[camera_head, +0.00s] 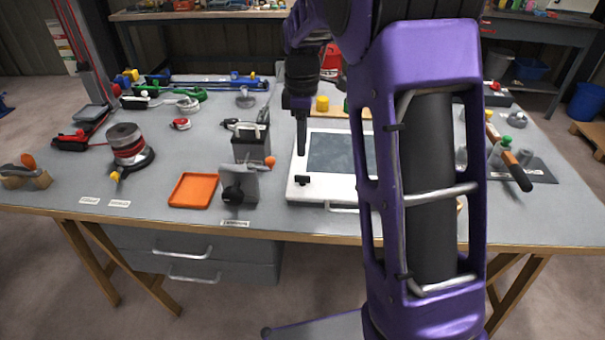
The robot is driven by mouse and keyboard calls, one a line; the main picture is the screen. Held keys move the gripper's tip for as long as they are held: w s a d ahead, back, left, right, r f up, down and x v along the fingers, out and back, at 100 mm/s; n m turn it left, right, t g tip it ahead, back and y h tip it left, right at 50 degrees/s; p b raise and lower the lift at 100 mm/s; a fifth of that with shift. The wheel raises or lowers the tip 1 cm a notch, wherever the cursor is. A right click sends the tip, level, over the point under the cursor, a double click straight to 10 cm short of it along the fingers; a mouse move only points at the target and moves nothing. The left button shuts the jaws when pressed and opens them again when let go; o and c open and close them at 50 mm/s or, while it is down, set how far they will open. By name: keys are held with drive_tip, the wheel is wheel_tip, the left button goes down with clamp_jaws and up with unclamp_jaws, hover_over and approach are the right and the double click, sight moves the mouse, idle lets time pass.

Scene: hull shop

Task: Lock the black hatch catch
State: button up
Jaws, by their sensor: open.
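The hatch (300,160) lies on the bench, with a white frame and a dark grey pane (338,152). A small black catch (303,180) sits on the front part of its frame, towards the left. Its handle position is too small to tell. My gripper (302,150) points down above the left part of the hatch, behind the catch in the picture and apart from it. It is open and holds nothing that I can see. The fingers overlap in this view. My purple arm hides the right side of the hatch.
An orange tray (193,190) and a grey device with an orange knob (238,187) stand left of the hatch. A winch (128,146) is further left. A wooden-handled tool (508,157) lies at the right.

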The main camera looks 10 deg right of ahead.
sight(302, 176)
wheel_tip(302, 176, down, 10)
drive_tip(key=shift+f+b, duration=0.1)
drive_tip(key=shift+b, duration=0.55)
clamp_jaws()
